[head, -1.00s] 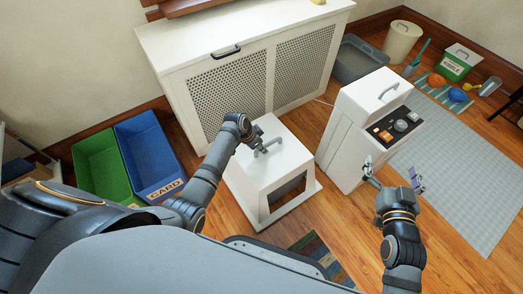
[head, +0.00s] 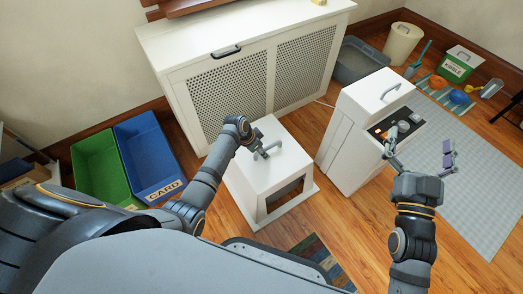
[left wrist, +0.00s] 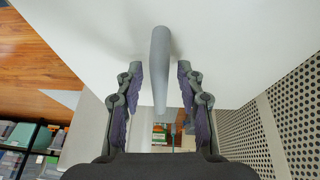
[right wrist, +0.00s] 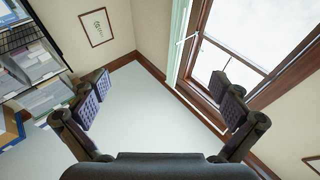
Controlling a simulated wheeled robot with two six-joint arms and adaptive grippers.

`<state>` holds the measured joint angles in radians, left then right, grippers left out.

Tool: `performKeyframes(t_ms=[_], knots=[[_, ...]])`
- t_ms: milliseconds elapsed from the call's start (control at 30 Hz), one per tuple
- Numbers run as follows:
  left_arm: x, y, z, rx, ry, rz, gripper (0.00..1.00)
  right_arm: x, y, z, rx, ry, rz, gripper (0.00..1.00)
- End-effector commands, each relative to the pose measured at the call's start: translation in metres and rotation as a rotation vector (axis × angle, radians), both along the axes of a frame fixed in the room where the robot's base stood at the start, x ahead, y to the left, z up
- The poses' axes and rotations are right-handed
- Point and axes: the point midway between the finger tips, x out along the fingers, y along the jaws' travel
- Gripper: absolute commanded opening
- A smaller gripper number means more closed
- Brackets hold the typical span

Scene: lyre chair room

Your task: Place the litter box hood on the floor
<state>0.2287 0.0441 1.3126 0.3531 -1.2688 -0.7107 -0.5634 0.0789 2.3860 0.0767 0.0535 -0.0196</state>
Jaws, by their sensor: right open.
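The litter box hood (head: 262,181) is a white, tapered box with a grey handle on top and an opening in its front. It stands upright on the wooden floor in the middle of the head view. My left gripper (head: 262,151) is at the handle. In the left wrist view the handle (left wrist: 160,62) lies between the two fingers, with a gap on each side, so the gripper (left wrist: 157,88) is open around it. My right gripper (head: 419,152) is open and empty, in front of the white machine at the right. Its spread fingers also show in the right wrist view (right wrist: 160,92).
A white machine (head: 345,135) with a control panel stands right of the hood. A white perforated cabinet (head: 205,70) is behind it. A grey tray (head: 342,72) is at the back. Green (head: 95,160) and blue (head: 150,150) bins stand left. A grey mat (head: 470,190) lies right.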

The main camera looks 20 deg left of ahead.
Motion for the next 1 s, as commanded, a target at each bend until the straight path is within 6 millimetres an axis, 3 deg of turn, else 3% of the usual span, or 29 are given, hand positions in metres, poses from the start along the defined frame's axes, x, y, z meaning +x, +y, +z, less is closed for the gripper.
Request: performKeyframes(t_ms=[333,667,1000], knots=[[0.000,0.001,0.003,0.000,-0.001,0.000,0.38,0.001,0.000,-0.006,0.001,0.031,0.001,1.00],[-0.005,0.006,0.020,-0.001,-0.001,0.000,0.38,-0.004,0.001,-0.097,0.008,0.395,0.006,1.00],[-0.011,0.012,0.039,0.000,-0.002,0.000,0.38,-0.043,0.005,-0.188,0.015,0.777,0.023,1.00]])
